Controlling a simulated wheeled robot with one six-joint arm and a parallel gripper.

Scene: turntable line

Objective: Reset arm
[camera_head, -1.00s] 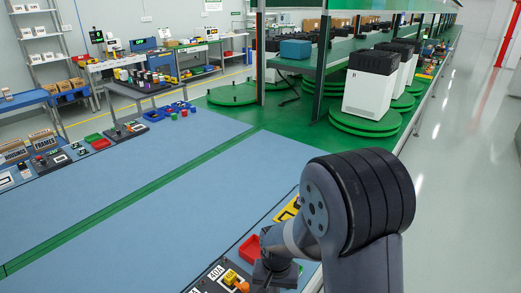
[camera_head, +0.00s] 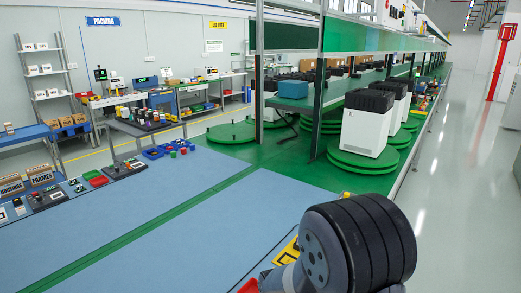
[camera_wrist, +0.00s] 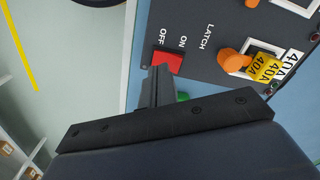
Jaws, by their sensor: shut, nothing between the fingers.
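My gripper (camera_wrist: 157,75) shows in the wrist view with its fingers closed together and nothing held. Its tips point at a dark control panel (camera_wrist: 205,40), close to a red rocker switch (camera_wrist: 168,62) marked ON and OFF. I cannot tell whether the tips touch the panel. An orange knob (camera_wrist: 231,61) sits on the panel near the word LATCH, beside yellow 40A tags (camera_wrist: 262,66). A small green part (camera_wrist: 183,97) shows partly behind the fingers. In the head view my arm fills the lower right, and the gripper is out of frame.
A blue work surface (camera_head: 130,235) lies left of my arm and is largely clear. White machines with black tops (camera_head: 368,120) stand on green turntables (camera_head: 362,161) behind. Open grey floor (camera_head: 450,200) lies to the right.

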